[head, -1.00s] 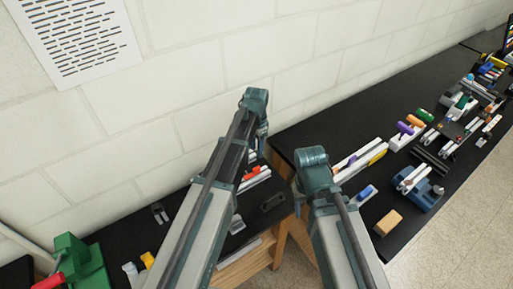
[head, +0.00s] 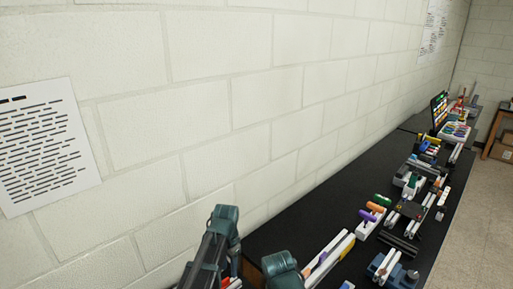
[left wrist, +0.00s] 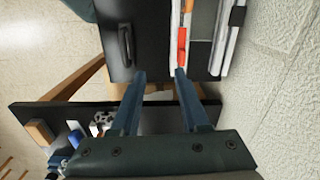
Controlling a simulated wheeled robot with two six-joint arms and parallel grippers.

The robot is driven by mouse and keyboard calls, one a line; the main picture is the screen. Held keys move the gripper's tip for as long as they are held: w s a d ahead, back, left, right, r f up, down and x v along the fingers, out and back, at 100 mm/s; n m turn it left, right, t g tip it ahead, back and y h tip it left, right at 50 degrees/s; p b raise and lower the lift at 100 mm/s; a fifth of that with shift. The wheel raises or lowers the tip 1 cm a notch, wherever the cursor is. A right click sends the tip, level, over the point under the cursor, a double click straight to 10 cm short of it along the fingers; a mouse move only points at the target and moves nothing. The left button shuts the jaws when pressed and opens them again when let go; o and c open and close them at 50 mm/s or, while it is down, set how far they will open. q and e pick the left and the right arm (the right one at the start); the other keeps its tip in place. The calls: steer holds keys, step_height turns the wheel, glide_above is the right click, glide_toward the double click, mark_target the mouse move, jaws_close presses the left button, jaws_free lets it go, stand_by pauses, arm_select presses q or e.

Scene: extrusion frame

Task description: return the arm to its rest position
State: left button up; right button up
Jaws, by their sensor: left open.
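My left arm (head: 214,248) rises at the bottom of the head view, its teal joint against the wall. My left gripper (left wrist: 160,75) shows in the left wrist view, with two blue-grey fingers apart and nothing between them. Its fingertips point at a black bench top (left wrist: 152,55), between a black handle (left wrist: 127,45) and an orange piece (left wrist: 182,40) on white rails. Whether the fingers touch anything is unclear. The teal joint of my right arm (head: 282,269) shows at the bottom of the head view; my right gripper is out of sight.
A long black bench (head: 300,217) runs along the white block wall (head: 200,110), carrying rails, coloured handles (head: 374,210) and a blue fixture (head: 392,271). A dark screen (head: 439,111) stands at the far end. Open floor (head: 480,230) lies to the right.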

arm_select(q)
steer(key=s+d+f+n+b, duration=0.2)
steer(key=s+f, duration=0.1)
steer(key=s, duration=0.5)
steer(key=s+d+f+n+y+b, duration=0.1)
steer(key=s+d+f+n+b, duration=0.1)
steer(key=s, duration=0.7)
steer(key=shift+s+d+f+b, duration=0.3)
steer(key=shift+d+f+b, duration=0.2)
steer(key=shift+f+b, duration=0.2)
stand_by(1.7)
